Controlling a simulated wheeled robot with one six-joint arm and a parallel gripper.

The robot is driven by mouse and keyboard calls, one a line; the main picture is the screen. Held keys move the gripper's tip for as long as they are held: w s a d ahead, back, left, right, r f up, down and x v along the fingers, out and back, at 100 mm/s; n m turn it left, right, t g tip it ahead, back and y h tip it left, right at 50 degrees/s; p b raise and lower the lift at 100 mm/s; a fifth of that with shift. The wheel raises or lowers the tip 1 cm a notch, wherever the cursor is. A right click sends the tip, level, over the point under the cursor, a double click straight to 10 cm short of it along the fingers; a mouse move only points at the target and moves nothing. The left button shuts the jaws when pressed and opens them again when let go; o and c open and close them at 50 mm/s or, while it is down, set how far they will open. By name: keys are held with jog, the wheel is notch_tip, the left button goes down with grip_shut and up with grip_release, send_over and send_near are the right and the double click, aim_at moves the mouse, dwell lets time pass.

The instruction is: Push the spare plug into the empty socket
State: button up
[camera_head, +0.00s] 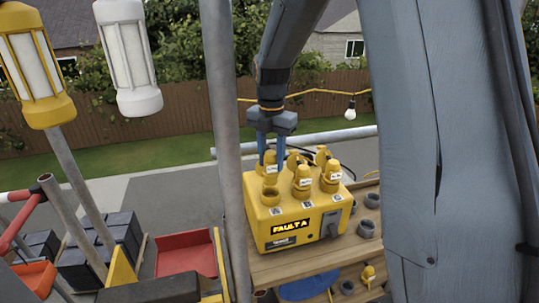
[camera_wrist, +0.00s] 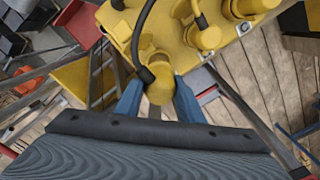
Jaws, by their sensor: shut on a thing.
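A yellow box (camera_head: 291,219) stands on a wooden shelf, with a lit display (camera_head: 290,226) reading "FAULT A". On its top are a socket with a dark opening (camera_head: 270,194) at the left and two seated yellow plugs (camera_head: 302,180) and (camera_head: 330,172). My gripper (camera_head: 271,158) is above the box's left side, its blue fingers shut on a yellow plug (camera_head: 269,164) with a pale label. The held plug looks upright, apparently just above the left socket; exact alignment is unclear. In the wrist view the held plug (camera_wrist: 160,90) sits between the fingers, with a black cable (camera_wrist: 138,40) close beside it.
The wooden shelf (camera_head: 300,263) holds grey rings (camera_head: 366,229) to the right of the box. Another yellow plug-like piece (camera_head: 368,272) is on the lower level. A grey pole (camera_head: 224,120) stands left of the box. A red tray (camera_head: 186,255) is further left.

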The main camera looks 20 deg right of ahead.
aim_at(271, 175)
jog(key=shift+f+b, duration=1.85)
jog(key=shift+f, duration=1.05)
jog(key=shift+p, duration=0.45)
jog(key=shift+f+b, duration=0.3)
jog(key=shift+f, duration=0.35)
jog(key=o, duration=0.9)
